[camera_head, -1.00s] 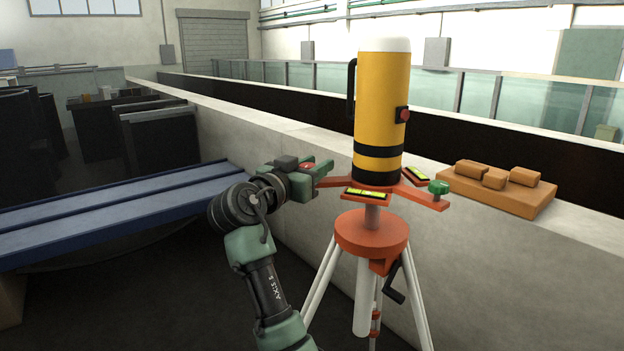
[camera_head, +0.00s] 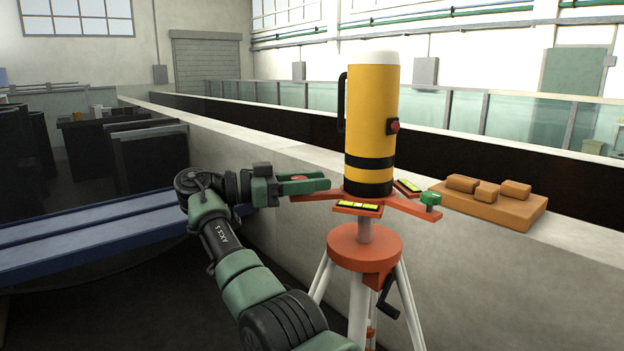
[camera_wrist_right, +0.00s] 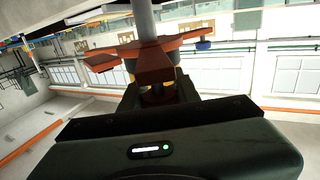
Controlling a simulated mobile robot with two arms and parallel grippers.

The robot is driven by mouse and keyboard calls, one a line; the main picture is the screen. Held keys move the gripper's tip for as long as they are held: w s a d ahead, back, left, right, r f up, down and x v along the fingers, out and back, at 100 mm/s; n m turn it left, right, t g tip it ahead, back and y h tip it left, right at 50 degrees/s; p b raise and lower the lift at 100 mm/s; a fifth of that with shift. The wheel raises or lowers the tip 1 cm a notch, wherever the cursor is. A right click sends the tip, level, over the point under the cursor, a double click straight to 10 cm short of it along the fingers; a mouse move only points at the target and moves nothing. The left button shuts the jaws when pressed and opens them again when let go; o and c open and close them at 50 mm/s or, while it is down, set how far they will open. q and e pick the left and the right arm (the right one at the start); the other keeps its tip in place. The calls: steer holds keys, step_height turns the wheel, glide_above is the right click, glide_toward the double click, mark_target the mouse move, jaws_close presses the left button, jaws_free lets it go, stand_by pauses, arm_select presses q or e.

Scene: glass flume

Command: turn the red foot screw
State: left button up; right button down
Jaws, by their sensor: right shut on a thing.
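A yellow cylinder with black bands and a white top (camera_head: 371,120) stands upright on a red three-armed base (camera_head: 400,203) above a tripod head (camera_head: 364,247). The red foot screw (camera_head: 299,178) is at the base's left arm, mostly hidden by my right gripper (camera_head: 312,185). The green fingers are shut around the screw from the left. A green foot screw (camera_head: 430,199) is on the right arm, and a blue one (camera_wrist_right: 203,44) shows in the right wrist view. Two level vials, front (camera_head: 358,207) and right (camera_head: 408,187), sit on the base; their bubbles are too small to read. My left gripper is out of view.
White tripod legs (camera_head: 358,305) and a black crank (camera_head: 388,298) are below the head. A pale flume wall (camera_head: 270,150) runs close behind. An orange block with several smaller blocks (camera_head: 490,205) lies on its ledge. A blue bench (camera_head: 90,235) is at left.

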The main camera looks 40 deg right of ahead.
arm_select(q)
steer(key=shift+r, duration=0.2)
arm_select(e)
steer(key=shift+s+f+m+g+y, duration=0.1)
steer(key=shift+m+g+y, duration=0.25)
steer(key=shift+g, duration=0.25)
steer(key=c, duration=1)
jaws_free()
steer(key=shift+c, duration=0.2)
arm_select(q)
steer(key=shift+w, duration=0.1)
arm_select(e)
steer(key=shift+d, duration=0.1)
